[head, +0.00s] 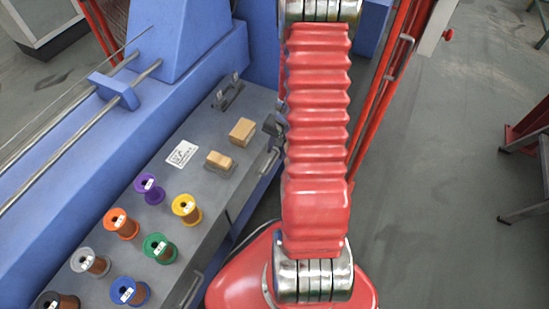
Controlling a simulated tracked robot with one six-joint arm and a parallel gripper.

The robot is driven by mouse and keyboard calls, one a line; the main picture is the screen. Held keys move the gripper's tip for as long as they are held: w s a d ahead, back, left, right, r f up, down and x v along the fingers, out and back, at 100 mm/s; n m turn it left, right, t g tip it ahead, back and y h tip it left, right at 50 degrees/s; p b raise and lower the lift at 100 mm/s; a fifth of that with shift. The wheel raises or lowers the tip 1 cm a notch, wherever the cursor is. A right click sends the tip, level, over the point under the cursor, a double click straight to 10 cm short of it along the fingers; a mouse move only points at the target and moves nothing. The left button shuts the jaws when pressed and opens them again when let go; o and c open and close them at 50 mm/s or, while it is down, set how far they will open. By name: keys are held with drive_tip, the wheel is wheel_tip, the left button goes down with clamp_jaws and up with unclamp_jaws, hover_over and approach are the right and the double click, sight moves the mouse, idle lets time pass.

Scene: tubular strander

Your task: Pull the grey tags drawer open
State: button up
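A grey bench has drawer fronts along its right side. One drawer handle (269,161) shows at the far end, just left of my red arm. Another drawer handle (191,291) shows at the near end. Both fronts look closed, seen steeply from above. No label is readable, so I cannot tell which is the tags drawer. My gripper cannot be made out; my arm fills the middle of the view. A small dark grey part (271,126) at the bench edge is partly hidden by the arm, and I cannot tell what it is.
Several coloured spools, such as the green spool (159,248), stand on the bench top (205,205). Two tan blocks, a white label card (182,154) and a dark fixture (227,92) sit farther back. Red posts rise behind my arm.

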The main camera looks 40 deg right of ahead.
sight(273, 161)
drive_tip(key=shift+w+a+f, duration=0.1)
drive_tip(key=shift+w+f, duration=0.1)
drive_tip(key=shift+f, duration=0.9)
drive_tip(key=shift+w+a+f, duration=0.1)
drive_tip(key=shift+w+f, duration=0.1)
drive_tip(key=shift+f, duration=0.9)
drive_tip(key=shift+w+f, duration=0.2)
drive_tip(key=shift+f, duration=0.9)
drive_tip(key=shift+c, duration=0.7)
clamp_jaws()
drive_tip(key=shift+r, duration=0.1)
